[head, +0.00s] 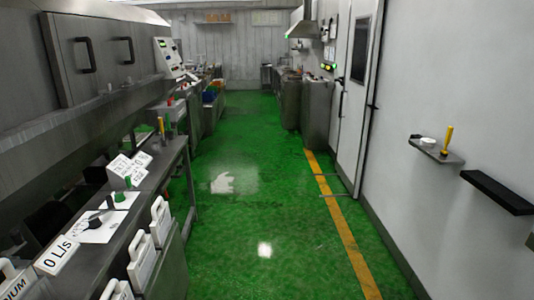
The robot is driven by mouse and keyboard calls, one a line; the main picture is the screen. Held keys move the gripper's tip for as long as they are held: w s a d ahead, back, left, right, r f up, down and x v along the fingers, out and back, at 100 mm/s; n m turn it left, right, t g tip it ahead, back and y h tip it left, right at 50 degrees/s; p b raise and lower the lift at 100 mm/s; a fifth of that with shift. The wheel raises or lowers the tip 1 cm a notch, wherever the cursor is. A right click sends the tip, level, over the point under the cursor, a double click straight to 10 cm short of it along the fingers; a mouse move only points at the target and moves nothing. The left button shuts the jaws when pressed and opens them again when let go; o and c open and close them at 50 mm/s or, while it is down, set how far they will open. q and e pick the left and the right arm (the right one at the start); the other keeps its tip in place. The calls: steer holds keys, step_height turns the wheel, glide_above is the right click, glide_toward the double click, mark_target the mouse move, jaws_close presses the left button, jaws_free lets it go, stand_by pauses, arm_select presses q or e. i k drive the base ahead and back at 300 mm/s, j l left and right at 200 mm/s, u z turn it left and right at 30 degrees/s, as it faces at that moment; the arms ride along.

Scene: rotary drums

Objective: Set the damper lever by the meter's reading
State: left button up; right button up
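No gripper of mine shows in the head view. On the left bench, a white plate (88,236) carries a dark lever-like part (97,221). I cannot tell for certain whether this is the damper lever, nor its exact setting. A green knob-like part (127,182) stands beyond the plate, near small white printed cards (121,168) too small to read. A yellow-handled lever (161,127) stands at the bench's far end. Which item is the meter is unclear.
A yellow-handled item (447,140) stands on a small right wall shelf (436,153), above a black ledge (497,191). A panel with a display (169,56) is farther left. The green floor (262,200) between is clear.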

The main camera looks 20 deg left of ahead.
mark_target(95, 222)
steer(key=i+j+u, duration=0.1)
steer(key=i+u, duration=0.3)
steer(key=i, duration=0.45)
steer(key=i+l+u, duration=0.15)
steer(key=i+u, duration=0.3)
steer(key=i, duration=0.45)
steer(key=i+u, duration=0.25)
steer(key=u, duration=0.15)
steer(key=i+u, duration=0.4)
steer(key=i+l+u, duration=0.15)
steer(key=u, duration=0.25)
